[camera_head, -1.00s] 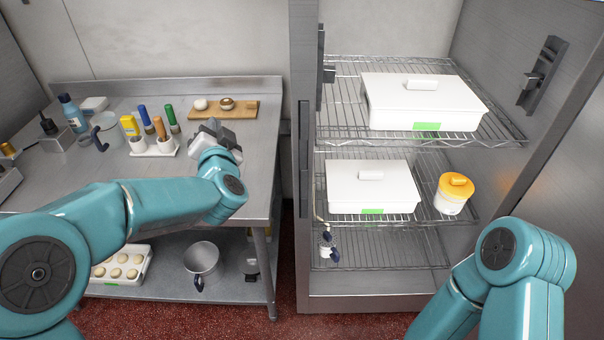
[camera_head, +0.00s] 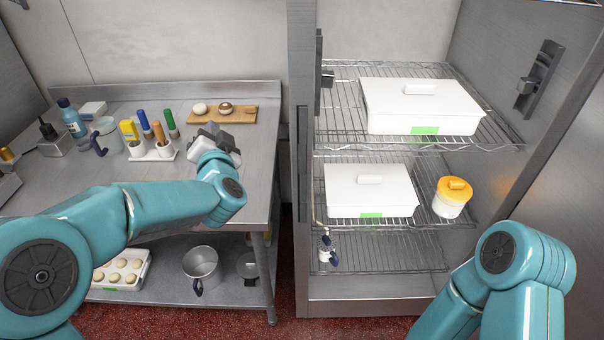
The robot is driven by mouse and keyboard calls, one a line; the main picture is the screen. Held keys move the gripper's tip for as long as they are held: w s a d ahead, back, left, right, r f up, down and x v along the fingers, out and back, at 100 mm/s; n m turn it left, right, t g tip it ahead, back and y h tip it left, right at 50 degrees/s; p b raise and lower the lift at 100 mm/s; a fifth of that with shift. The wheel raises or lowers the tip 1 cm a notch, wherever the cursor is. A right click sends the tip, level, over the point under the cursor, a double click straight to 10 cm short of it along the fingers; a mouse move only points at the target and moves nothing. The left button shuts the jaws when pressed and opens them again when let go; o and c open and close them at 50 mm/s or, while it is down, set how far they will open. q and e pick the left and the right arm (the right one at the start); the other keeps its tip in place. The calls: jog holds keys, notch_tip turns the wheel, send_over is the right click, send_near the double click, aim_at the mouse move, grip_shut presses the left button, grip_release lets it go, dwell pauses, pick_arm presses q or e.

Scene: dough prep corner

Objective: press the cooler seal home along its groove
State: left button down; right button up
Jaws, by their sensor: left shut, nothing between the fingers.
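The open steel cooler (camera_head: 352,307) stands at centre right with wire shelves inside. A dark strip (camera_head: 303,160) runs up its left front edge; I cannot tell for sure that it is the seal. Below it a thin pale cord (camera_head: 314,208) hangs, bowed away from the post, with a small white and dark blue piece (camera_head: 326,252) near its lower end. My left gripper (camera_head: 211,134) is shut and empty over the steel table, left of the cooler and well apart from it. My right arm shows at lower right, but its gripper is out of view.
White lidded boxes (camera_head: 420,108) (camera_head: 368,190) and an orange-lidded tub (camera_head: 452,197) stand on the shelves. The steel table (camera_head: 90,190) holds a marker holder (camera_head: 152,152), a wooden board (camera_head: 238,115) and bottles. A pot (camera_head: 201,268) and dough tray (camera_head: 120,270) sit below.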

pick_arm(q)
jog(key=w+p, duration=0.3)
jog(key=w, duration=0.3)
jog(key=shift+w, duration=0.3)
dwell(7.1)
